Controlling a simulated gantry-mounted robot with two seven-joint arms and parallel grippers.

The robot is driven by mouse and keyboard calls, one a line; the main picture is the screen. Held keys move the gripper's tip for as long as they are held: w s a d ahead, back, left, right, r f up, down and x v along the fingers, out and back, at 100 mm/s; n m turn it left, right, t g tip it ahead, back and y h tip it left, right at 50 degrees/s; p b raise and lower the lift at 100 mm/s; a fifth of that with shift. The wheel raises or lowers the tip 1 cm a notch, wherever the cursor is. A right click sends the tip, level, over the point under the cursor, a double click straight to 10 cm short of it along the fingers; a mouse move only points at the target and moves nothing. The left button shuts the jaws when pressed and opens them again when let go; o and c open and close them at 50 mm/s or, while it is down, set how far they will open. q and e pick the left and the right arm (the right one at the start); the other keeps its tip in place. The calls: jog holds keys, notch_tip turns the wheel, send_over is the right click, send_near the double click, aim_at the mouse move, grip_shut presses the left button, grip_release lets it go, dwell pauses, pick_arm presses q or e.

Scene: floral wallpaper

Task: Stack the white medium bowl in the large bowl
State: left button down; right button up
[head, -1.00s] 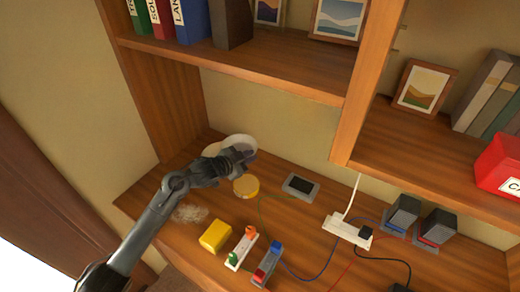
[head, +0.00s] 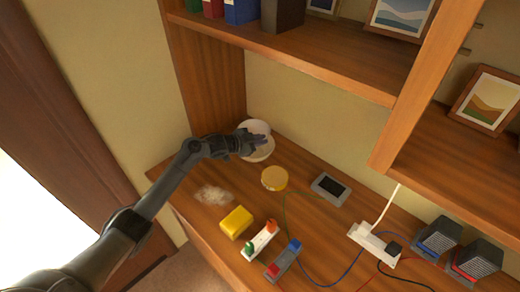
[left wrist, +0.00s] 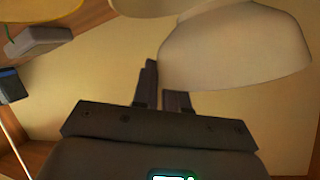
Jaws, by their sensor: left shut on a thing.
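My left gripper (head: 258,140) is at the back left of the desk, shut on the rim of the white medium bowl. In the left wrist view the white medium bowl (left wrist: 240,50) is close up, beside and touching the fingers, and looks tilted. A second pale bowl, which I take for the large bowl (left wrist: 160,4), shows at the top edge of that view. In the head view the pale bowls overlap around the gripper, and the hand covers part of them. I cannot tell whether one is inside the other. My right gripper is not in view.
A yellow round lid-like thing (head: 274,178) lies just in front of the bowls. A grey device (head: 330,188), a yellow block (head: 236,222), a clear crumpled pile (head: 212,194) and a power strip (head: 373,243) with cables lie on the desk. A shelf (head: 300,65) overhangs the back.

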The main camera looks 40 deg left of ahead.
pick_arm(q)
jog(key=shift+f+b, duration=0.55)
jog(key=shift+f, duration=1.4)
jog(key=shift+f+b, duration=0.35)
jog(key=shift+f, duration=0.25)
jog(key=c, duration=1.2)
grip_release()
jog(key=shift+o, duration=0.2)
